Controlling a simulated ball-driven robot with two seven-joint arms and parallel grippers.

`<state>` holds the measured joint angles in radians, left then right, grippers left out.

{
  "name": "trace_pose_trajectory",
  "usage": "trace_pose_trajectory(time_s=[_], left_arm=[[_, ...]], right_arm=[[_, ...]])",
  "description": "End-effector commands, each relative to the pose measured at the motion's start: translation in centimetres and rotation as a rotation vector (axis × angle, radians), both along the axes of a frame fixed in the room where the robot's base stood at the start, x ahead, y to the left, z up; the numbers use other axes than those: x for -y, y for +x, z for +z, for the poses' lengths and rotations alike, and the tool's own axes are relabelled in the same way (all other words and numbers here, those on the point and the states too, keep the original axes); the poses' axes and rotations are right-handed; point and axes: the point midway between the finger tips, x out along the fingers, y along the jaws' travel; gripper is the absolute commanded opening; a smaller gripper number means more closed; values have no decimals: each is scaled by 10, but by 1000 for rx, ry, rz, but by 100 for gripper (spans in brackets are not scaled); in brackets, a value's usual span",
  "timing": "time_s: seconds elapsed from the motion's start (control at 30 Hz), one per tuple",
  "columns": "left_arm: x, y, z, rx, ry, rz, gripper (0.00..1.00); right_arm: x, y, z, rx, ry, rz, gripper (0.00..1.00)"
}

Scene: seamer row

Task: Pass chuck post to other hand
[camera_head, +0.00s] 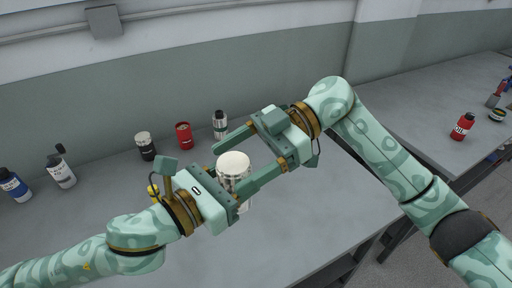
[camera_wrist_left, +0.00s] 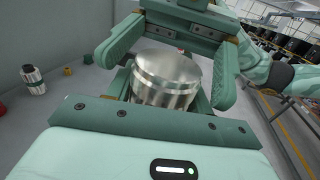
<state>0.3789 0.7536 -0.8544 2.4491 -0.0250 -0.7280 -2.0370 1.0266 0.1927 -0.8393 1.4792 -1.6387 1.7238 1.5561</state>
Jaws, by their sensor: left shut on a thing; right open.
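The chuck post (camera_head: 234,163) is a silvery cylinder with a pale round top, held above the grey table. It also shows in the left wrist view (camera_wrist_left: 166,75), with a stepped rim. My left gripper (camera_head: 232,182) is shut on it from the left; its fingers are mostly hidden in the head view. My right gripper (camera_head: 230,171) reaches in from the right. Its two long green fingers are open, one on each side of the post. In the left wrist view they stand outside the left fingers, with gaps to the post. The post's lower end is hidden.
Two bottles stand at the far left. A second table at right holds a red bottle (camera_head: 463,127). The front table area is clear.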

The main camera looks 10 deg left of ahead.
Motion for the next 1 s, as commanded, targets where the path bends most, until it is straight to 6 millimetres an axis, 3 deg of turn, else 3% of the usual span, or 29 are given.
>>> trace_pose_trajectory(time_s=[0.27,0.43,0.5,0.53,0.6,0.87,1.0], left_arm=[[0,0,0,1,-1,0,26],[0,0,0,1,-1,-1,26],[0,0,0,1,-1,-1,26],[0,0,0,1,-1,-1,60],[0,0,0,1,-1,-1,77],[0,0,-1,-2,1,0,77],[-1,-4,-21,-52,30,3,77]], right_arm=[[-1,-1,0,-1,1,0,75],[-1,-1,0,1,1,0,27],[-1,0,0,1,1,-1,26],[-1,0,0,0,2,-1,26],[-1,0,0,0,2,-1,26],[-1,-1,0,0,1,0,26],[-1,-1,0,0,1,0,26]])
